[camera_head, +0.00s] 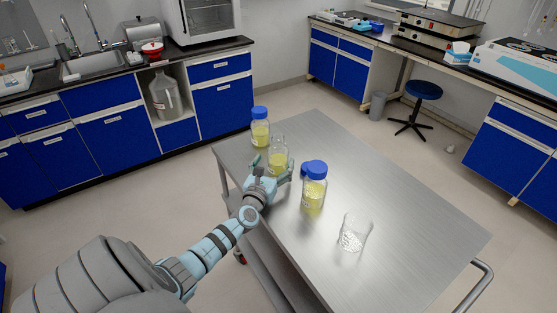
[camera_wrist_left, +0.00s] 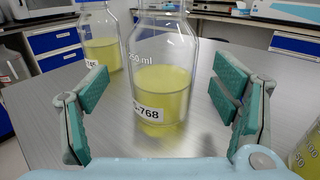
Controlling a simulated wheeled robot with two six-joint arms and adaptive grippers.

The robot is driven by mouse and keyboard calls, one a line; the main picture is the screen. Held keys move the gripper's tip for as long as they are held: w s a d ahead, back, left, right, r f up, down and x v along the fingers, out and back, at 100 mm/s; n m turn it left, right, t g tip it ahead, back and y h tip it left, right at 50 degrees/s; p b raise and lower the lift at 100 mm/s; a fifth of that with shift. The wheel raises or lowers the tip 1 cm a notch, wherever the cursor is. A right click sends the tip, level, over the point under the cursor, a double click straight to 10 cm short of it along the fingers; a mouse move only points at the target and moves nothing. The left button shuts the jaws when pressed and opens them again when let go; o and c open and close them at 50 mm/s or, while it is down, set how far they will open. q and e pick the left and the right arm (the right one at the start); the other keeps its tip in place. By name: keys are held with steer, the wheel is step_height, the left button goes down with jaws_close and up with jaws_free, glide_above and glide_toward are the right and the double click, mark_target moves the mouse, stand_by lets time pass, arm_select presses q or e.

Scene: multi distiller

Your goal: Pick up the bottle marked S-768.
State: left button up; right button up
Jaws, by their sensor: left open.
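The bottle marked S-768 (camera_wrist_left: 158,92) is clear glass with yellow liquid and a white label. In the left wrist view it stands upright between my open left fingers, with a gap on each side; its top is cut off. In the head view it is the uncapped-looking bottle (camera_head: 279,153) on the metal table, partly hidden by my left gripper (camera_head: 272,170). That gripper is low beside the bottle, its fingers spread towards it. My right gripper is not in view.
A blue-capped bottle (camera_head: 260,131) stands behind, also in the left wrist view (camera_wrist_left: 100,48). Another blue-capped bottle (camera_head: 315,190) stands close on the right, with a second blue cap partly behind it. An empty glass beaker (camera_head: 354,233) stands nearer. The table's (camera_head: 415,215) right side is clear.

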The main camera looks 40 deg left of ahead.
mark_target(274, 165)
arm_select(q)
steer(key=x, duration=0.1)
steer(key=b+x, duration=0.1)
steer(key=x, duration=0.1)
steer(key=shift+w+f, duration=0.1)
steer(key=shift+f, duration=0.15)
steer(key=shift+w+b, duration=0.25)
steer(key=shift+b, duration=0.05)
steer(key=shift+r, duration=0.1)
steer(key=shift+c, duration=0.2)
steer(key=shift+r, duration=0.1)
steer(key=c, duration=1.6)
